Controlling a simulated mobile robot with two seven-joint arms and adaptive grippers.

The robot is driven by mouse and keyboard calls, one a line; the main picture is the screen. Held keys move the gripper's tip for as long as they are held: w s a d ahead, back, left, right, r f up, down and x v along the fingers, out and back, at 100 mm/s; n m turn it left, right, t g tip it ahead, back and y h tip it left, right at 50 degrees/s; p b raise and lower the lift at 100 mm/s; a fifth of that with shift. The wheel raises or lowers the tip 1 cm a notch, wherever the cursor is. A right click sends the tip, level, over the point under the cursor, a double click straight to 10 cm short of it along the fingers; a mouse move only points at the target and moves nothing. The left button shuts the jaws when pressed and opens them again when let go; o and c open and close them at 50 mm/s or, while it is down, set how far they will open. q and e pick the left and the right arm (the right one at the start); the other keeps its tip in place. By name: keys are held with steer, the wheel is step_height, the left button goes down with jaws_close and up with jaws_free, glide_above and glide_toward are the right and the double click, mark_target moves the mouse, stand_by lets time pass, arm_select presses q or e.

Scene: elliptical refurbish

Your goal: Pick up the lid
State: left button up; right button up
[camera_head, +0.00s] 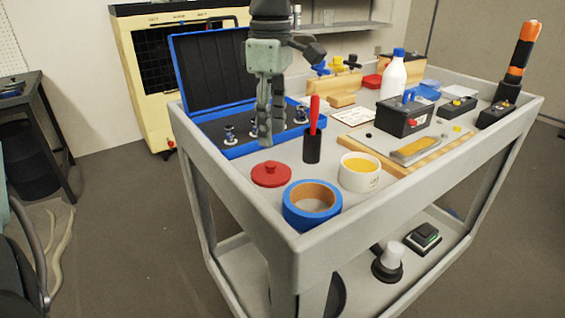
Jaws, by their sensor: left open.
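The red lid (271,174) with a small round knob lies on the top of the grey cart (228,182), near its left edge. A white tub (360,173) with yellow contents stands to its right, uncovered. My left gripper (266,143) points down just beyond the lid in the picture, its fingers open and apart from the lid. Nothing shows between the fingers. The fingers partly cover the open blue case (208,75) behind them. My right gripper is not in view.
A blue tape roll (312,206) sits close to the lid at the front corner. A black cup (312,146) with a red-handled tool stands just behind. The cart has a raised rim. A black battery (405,115) and a white bottle (393,76) stand farther right.

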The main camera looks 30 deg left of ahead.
mark_target(271, 162)
arm_select(q)
steer(key=f, duration=0.6)
steer(key=shift+s+a+f+p, duration=0.1)
steer(key=shift+s+f+p, duration=0.15)
steer(key=shift+p, duration=0.05)
steer(key=shift+f, duration=0.3)
steer(key=shift+c, duration=0.2)
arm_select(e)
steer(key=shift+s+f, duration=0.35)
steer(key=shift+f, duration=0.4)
arm_select(q)
steer(key=c, duration=1)
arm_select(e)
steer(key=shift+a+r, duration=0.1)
arm_select(q)
steer(key=shift+w+r, duration=0.1)
